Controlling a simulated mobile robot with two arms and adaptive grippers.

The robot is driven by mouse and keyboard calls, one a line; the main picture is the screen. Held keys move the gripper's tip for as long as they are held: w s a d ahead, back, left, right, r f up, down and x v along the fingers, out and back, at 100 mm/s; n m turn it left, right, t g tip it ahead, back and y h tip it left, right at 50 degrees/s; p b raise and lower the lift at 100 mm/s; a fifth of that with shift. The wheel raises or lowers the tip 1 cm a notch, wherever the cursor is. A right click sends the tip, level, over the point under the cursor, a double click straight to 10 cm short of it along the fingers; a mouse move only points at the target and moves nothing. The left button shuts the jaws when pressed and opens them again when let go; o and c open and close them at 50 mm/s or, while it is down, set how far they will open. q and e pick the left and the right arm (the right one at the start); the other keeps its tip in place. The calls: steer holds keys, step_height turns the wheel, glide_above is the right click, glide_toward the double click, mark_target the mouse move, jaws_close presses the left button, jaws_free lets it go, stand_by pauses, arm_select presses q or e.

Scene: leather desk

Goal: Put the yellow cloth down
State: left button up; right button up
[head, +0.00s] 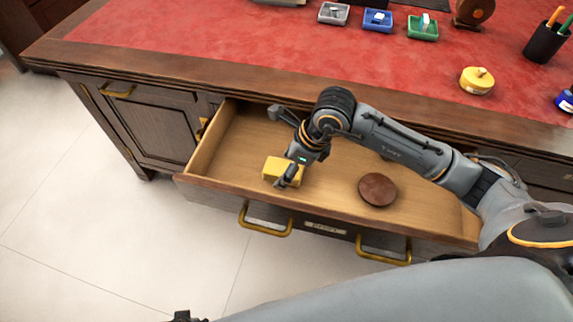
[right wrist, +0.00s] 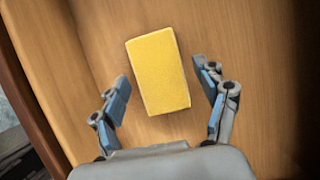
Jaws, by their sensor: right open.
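The yellow cloth (head: 274,169), a folded block, lies in the open drawer (head: 232,146) near its front left part. It also shows whole in the right wrist view (right wrist: 158,70), flat on the wooden drawer bottom. My right gripper (head: 281,147) reaches into the drawer right by the cloth. In the right wrist view its two fingers stand wide apart, one on each side of the cloth, with visible gaps, and do not hold it. In the head view one finger covers a part of the cloth.
A round brown disc (head: 377,189) lies in the drawer to the right. The desk top (head: 230,37) holds small trays (head: 378,20), a round yellow object (head: 477,80) and a pen cup (head: 545,43). The drawer front has brass handles (head: 264,228). Drawer floor between cloth and disc is free.

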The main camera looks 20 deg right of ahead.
arm_select(q)
steer(key=shift+s, duration=0.15)
arm_select(e)
steer(key=shift+r, duration=0.15)
arm_select(q)
steer(key=s+f, duration=0.1)
steer(key=f+p, duration=0.1)
steer(key=s+f, duration=0.1)
steer(key=f, duration=0.1)
steer(key=shift+s+a, duration=0.25)
steer(key=shift+s, duration=0.1)
arm_select(e)
steer(key=v, duration=1.2)
steer(key=shift+w, duration=0.1)
